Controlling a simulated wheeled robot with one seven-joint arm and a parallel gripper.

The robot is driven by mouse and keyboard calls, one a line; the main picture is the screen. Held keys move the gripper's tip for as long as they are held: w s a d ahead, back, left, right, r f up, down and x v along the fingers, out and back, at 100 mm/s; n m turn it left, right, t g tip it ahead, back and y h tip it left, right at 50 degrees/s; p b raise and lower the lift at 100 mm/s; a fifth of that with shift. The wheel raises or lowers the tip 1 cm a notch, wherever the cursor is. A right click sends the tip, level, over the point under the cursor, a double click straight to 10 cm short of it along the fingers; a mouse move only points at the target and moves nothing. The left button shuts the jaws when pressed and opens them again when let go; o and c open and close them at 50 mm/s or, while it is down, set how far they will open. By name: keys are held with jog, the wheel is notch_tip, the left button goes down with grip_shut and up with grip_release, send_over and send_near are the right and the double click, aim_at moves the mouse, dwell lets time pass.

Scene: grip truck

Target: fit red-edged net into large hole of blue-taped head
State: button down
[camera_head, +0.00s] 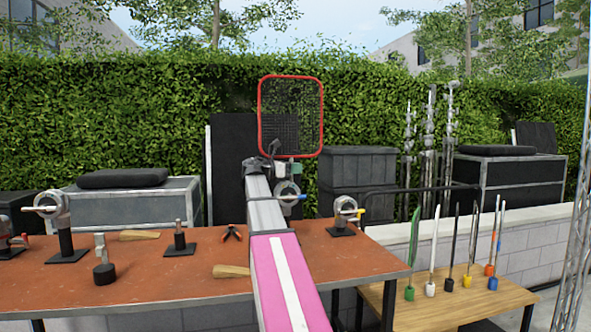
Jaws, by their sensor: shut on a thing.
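The red-edged net (262,112) is a square dark mesh with a rounded red frame. It stands upright in the air, in front of the hedge. My gripper (277,160) is at the net's lower edge and is shut on it, though the fingers are small and partly hidden by my arm. A grey round head with a blue part (289,188), which looks like the blue-taped head, stands just right of my arm, below the net. My arm hides its lower part. The net appears above the head and apart from it; its holes are too small to tell apart.
The orange-brown table (150,285) holds a yellow-marked head (345,206), a larger grey head (50,203), red-handled pliers (231,233) and wooden wedges (140,235). A lower wooden table (450,305) at right holds several upright rods. Dark cases (362,170) stand behind.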

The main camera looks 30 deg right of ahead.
jog(key=shift+f, duration=0.1)
jog(key=c, duration=1)
grip_release()
jog(key=a, duration=0.7)
jog(key=w+a, duration=0.1)
jog(key=a, duration=0.2)
jog(key=shift+a, duration=0.4)
